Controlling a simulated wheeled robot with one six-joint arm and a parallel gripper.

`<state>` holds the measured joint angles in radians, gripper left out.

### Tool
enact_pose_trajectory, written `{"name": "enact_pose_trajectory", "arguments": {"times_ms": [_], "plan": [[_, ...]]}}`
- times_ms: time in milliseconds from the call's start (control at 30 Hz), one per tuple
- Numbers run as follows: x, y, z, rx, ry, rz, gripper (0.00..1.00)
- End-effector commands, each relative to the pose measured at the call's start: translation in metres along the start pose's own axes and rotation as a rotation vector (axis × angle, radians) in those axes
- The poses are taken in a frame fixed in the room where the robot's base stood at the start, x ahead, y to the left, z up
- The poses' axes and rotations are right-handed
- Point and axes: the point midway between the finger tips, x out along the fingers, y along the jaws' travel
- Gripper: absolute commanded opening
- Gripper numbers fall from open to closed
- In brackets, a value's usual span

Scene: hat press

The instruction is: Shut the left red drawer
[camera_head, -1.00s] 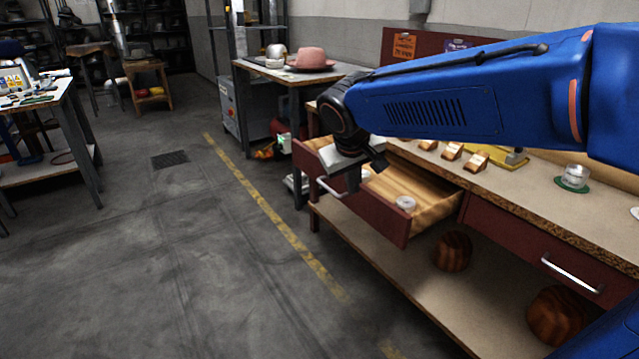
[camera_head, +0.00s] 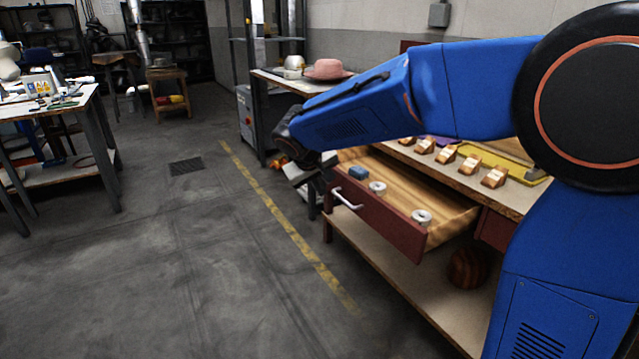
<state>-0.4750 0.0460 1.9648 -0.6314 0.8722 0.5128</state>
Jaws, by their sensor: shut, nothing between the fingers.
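The left red drawer (camera_head: 388,224) stands pulled out from under the workbench. Its front is dark red with a silver bar handle (camera_head: 346,199). Inside its wooden tray lie two pale spools (camera_head: 421,217) and a small blue block (camera_head: 352,171). My gripper (camera_head: 318,189) is shut and empty, at the left end of the drawer front, on the floor side of it. It is dark and partly blurred against the drawer, so I cannot tell whether it touches the front. My blue arm hides part of the bench above.
The workbench top (camera_head: 440,180) holds several wooden blocks (camera_head: 470,164). A dark wooden ball (camera_head: 468,268) sits on the lower shelf below. A pink hat (camera_head: 326,70) rests on a table behind. The grey floor left of the drawer is clear.

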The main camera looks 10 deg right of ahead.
Motion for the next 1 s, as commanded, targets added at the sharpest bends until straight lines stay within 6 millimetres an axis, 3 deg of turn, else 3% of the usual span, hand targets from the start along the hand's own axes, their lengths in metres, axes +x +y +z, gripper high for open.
{"name": "enact_pose_trajectory", "arguments": {"times_ms": [267,400,600,1000], "plan": [[0.05,0.001,0.001,0.001,-0.004,0.001,0.0],[0.06,0.018,0.002,0.003,-0.002,0.001,0.0],[0.069,0.03,0.003,0.001,-0.001,0.0,0.0],[0.07,0.032,0.003,0.0,0.0,0.0,0.0]]}}
